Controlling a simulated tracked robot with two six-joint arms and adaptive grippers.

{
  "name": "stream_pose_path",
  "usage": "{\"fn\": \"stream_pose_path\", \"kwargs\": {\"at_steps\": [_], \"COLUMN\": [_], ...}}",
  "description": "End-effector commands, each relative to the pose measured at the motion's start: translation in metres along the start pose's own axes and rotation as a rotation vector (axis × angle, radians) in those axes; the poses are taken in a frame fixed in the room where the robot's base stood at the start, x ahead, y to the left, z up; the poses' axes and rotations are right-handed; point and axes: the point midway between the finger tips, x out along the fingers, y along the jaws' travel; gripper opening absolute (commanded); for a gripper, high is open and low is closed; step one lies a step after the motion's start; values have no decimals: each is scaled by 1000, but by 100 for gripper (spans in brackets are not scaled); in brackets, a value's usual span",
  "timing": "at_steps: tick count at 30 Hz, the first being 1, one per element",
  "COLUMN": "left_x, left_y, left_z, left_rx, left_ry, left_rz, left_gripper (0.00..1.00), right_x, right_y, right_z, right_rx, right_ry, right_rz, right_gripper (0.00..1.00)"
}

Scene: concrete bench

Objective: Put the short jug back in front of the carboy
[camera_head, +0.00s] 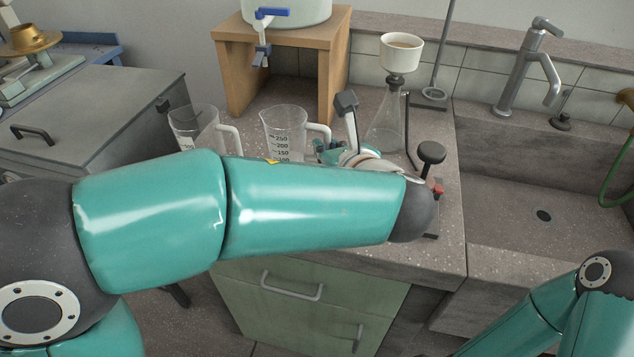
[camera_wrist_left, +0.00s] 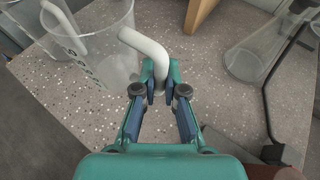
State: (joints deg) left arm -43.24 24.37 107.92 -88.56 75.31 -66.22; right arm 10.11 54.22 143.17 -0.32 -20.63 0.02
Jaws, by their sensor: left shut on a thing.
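The carboy (camera_head: 287,14) stands on a wooden stand, its blue tap (camera_head: 262,48) hanging over the front. The clear short jug (camera_head: 284,124), with a measuring scale and white handle, is in front of the stand's right leg. It also shows in the left wrist view (camera_wrist_left: 105,50). My left gripper (camera_head: 327,150) is shut on the handle, seen clearly in the left wrist view (camera_wrist_left: 162,92). My left forearm hides the jug's base in the head view, so I cannot tell whether it touches the bench. A second clear jug (camera_head: 192,125) stands to its left. My right gripper is out of view.
A glass flask (camera_head: 387,125) with a white funnel (camera_head: 401,52) stands right of the held jug, near a rod stand (camera_head: 433,93). A sink (camera_head: 535,190) with a tap lies further right. A grey box (camera_head: 95,110) is at left. Bench between stand legs looks clear.

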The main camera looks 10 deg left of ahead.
Motion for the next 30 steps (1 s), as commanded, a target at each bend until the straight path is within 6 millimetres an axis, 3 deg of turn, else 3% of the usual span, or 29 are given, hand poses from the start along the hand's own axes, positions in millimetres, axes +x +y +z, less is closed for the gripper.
{"fn": "stream_pose_path", "kwargs": {"at_steps": [1,8,16,28,30], "left_x": [5,11,25,27,27], "left_y": [0,0,0,1,1], "left_z": [-11,-26,-60,-64,-64], "left_rx": [2,-1,2,-2,-2], "left_ry": [1,-1,0,0,0], "left_rz": [2,1,2,2,2], "left_gripper": [0,0,0,0,18], "right_x": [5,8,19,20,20], "right_y": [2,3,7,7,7], "right_z": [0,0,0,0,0], "right_rx": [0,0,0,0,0], "right_ry": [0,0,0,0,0], "right_rz": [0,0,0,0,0], "right_gripper": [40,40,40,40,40]}}
